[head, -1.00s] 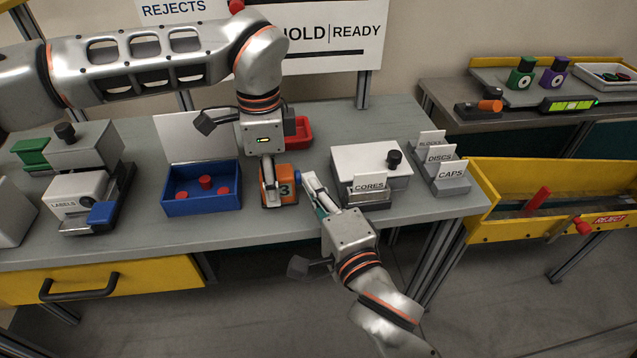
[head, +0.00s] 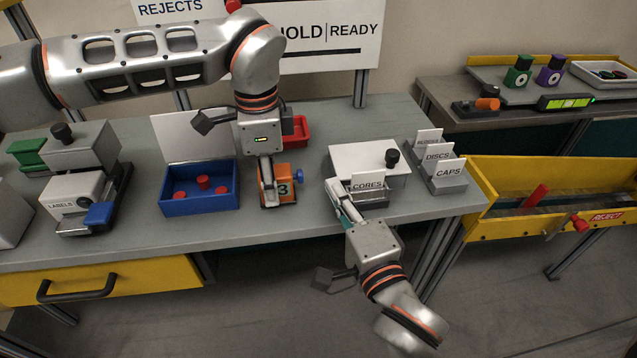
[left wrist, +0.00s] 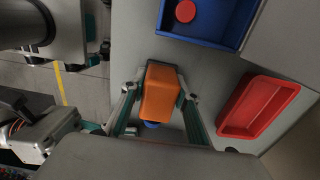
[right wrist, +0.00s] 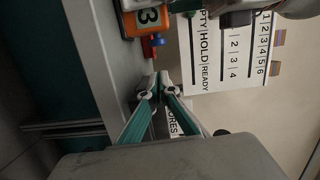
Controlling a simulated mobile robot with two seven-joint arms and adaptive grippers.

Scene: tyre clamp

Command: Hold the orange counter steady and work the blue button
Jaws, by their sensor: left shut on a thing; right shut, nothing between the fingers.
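The orange counter (head: 285,188) stands on the grey bench and shows a "3" on its face. Its blue button (head: 298,176) sticks out on its right side. My left gripper (head: 268,192) is shut on the counter from above; in the left wrist view its fingers lie on both sides of the orange body (left wrist: 160,92). My right gripper (head: 333,186) is shut and empty, to the right of the blue button with a gap between them. In the right wrist view the closed fingertips (right wrist: 157,80) are apart from the button (right wrist: 158,41).
A blue bin (head: 170,207) with red discs stands left of the counter. A red tray (head: 298,130) lies behind it. A white box with a "CORES" card (head: 367,181) is close by my right gripper. Card holders (head: 440,165) stand further right.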

